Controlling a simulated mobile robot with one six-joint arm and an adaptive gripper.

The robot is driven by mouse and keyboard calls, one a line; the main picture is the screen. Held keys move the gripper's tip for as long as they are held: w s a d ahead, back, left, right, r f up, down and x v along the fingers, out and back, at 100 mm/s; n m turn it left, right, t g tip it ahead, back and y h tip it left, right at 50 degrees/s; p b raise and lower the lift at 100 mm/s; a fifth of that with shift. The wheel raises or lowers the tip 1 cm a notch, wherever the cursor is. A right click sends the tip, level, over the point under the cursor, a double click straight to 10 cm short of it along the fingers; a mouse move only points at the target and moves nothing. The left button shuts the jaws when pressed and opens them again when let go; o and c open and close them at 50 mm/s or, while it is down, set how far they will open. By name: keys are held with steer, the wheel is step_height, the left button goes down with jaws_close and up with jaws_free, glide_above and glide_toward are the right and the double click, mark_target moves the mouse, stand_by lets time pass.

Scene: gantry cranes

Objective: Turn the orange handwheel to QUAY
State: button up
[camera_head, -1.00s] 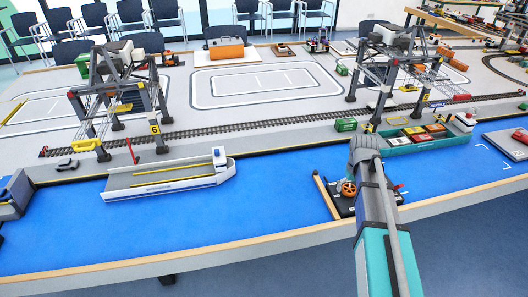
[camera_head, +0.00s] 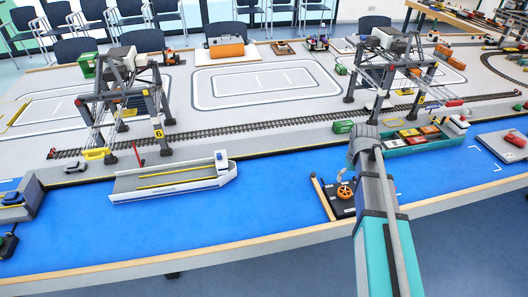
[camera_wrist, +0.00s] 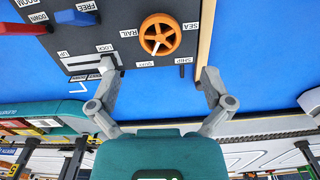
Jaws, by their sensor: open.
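The orange handwheel (camera_head: 345,191) sits on a dark control panel (camera_head: 337,205) at the table's front edge, right of centre. In the wrist view, the handwheel (camera_wrist: 160,34) is near the top, with a pale mark running down and slightly left from its hub. Labels RAIL, SEA and SHIP surround it; another at lower left, apparently QUAY (camera_wrist: 147,64), is hard to read. My gripper (camera_wrist: 158,72) is open and empty, its two fingertips spread on the near side of the wheel and apart from it. In the head view my arm partly hides the gripper.
The panel also carries a blue FREE switch (camera_wrist: 76,17), a red switch (camera_wrist: 24,29) and a LOCK slider (camera_wrist: 106,64). A wooden strip (camera_head: 324,198) borders it. A teal container ship (camera_head: 420,141) and gantry crane (camera_head: 392,65) stand behind; a white ship (camera_head: 172,181) lies left.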

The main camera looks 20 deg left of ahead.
mark_target(345, 192)
steer(key=shift+r+p, duration=3.15)
steer(key=shift+r, duration=0.3)
steer(key=a+f+n+g+y+b, duration=0.1)
steer(key=a+f+n+y+b, duration=0.1)
steer(key=a, duration=0.8)
steer(key=a+f+n+g+y+b, duration=0.1)
steer(key=a+n+b, duration=0.3)
steer(key=a, duration=0.7)
steer(key=a+f+n+g+y+b, duration=0.1)
steer(key=a+f+n+y+b, duration=0.1)
steer(key=a, duration=0.8)
steer(key=shift+w+a+f+n+y+b, duration=0.15)
steer(key=shift+w+f+n+y+b, duration=0.15)
steer(key=shift+n+y+b, duration=0.15)
